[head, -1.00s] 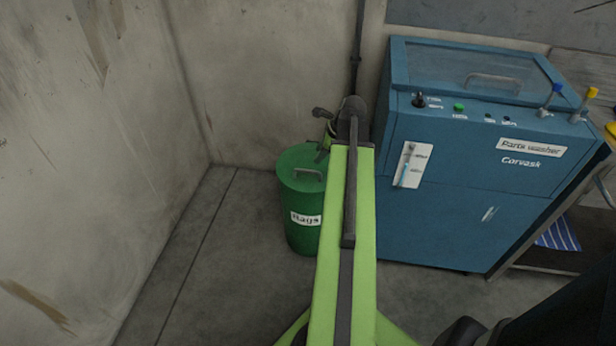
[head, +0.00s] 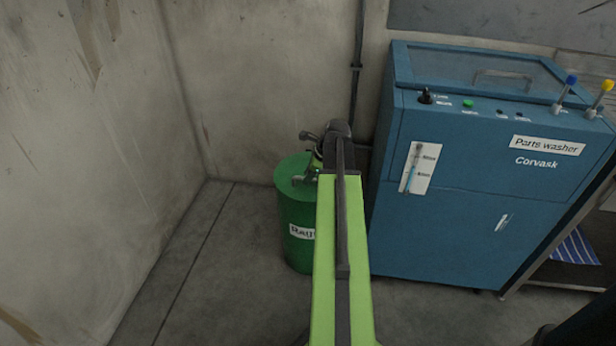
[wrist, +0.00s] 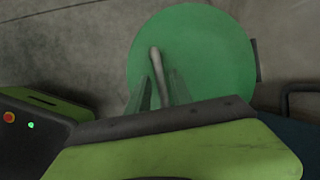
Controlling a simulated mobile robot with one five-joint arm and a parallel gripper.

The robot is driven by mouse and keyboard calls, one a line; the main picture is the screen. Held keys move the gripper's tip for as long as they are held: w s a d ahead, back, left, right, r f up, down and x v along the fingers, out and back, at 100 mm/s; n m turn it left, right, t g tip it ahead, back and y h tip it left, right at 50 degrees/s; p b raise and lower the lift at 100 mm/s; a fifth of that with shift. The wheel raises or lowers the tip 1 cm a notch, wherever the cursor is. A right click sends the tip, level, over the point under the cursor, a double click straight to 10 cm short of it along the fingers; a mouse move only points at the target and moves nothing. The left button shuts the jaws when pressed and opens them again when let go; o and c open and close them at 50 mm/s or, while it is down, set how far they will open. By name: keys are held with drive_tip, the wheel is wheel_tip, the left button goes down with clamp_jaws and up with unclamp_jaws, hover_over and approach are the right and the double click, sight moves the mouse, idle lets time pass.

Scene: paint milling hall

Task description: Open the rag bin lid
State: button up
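The rag bin (head: 297,225) is a green cylinder with a white "Rags" label, standing on the floor in the head view. Its round lid (head: 291,168) lies flat and closed on top, and it fills the upper middle of the wrist view (wrist: 215,50). The lid's pale bar handle (wrist: 156,62) runs up the picture between my gripper's two fingers. My gripper (wrist: 161,80) is open over the lid, a finger on each side of the handle. I cannot tell whether they touch it. In the head view my arm hides the bin's right side and most of the handle.
A blue parts washer (head: 460,225) stands close on the right of the bin, with capped bottles or knobs on top. Concrete walls (head: 260,80) close the corner behind and to the left. The floor (head: 225,270) left of the bin is clear.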

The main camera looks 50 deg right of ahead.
clamp_jaws()
idle(1.2)
